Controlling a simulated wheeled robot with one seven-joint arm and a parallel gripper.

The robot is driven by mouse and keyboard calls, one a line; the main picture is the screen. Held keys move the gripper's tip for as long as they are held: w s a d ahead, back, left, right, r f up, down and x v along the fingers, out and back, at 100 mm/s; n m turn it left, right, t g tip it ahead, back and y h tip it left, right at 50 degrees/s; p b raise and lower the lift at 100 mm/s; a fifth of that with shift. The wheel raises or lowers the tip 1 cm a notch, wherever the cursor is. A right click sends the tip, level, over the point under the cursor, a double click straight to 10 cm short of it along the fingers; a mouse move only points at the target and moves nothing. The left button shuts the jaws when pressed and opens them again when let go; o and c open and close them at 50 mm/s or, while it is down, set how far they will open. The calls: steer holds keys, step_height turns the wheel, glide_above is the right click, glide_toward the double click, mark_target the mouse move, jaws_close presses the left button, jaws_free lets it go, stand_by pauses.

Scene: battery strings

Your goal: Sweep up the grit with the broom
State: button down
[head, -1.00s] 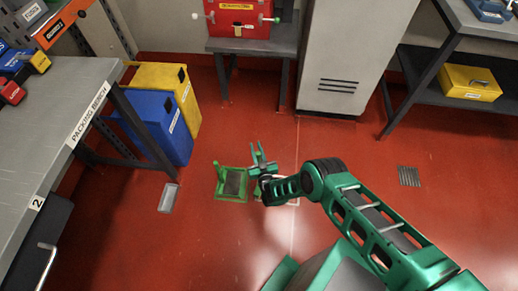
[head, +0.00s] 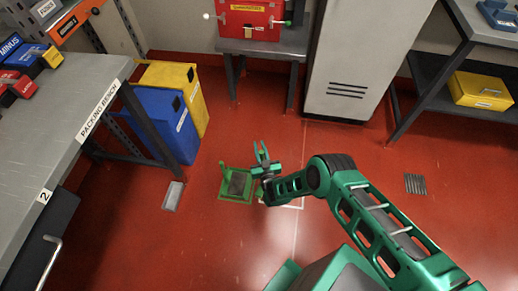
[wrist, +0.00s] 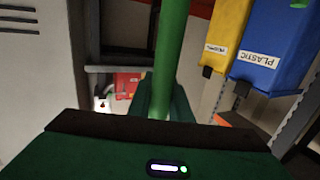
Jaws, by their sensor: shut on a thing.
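My gripper (head: 262,154) is low over the floor, close to the right side of a green dustpan-like tray (head: 236,185). In the wrist view a green broom handle (wrist: 172,55) runs up from between my jaws, which are shut on it. The broom's head is hidden in both views. A white outlined square (head: 301,202) on the floor is partly covered by my arm. I cannot make out any grit.
A blue bin (head: 166,125) and a yellow bin (head: 190,85) stand by the packing bench (head: 85,95) at left. A small grey tray (head: 173,196) lies on the floor. A dark grate (head: 415,184) is at right. A grey cabinet (head: 355,60) stands behind; open red floor lies between.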

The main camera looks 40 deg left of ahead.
steer(key=w+d, duration=0.6)
steer(key=d, duration=0.4)
steer(key=w+d, duration=0.7)
steer(key=d, duration=0.4)
steer(key=shift+d+f, duration=0.15)
steer(key=shift+f, duration=1.1)
stand_by(0.3)
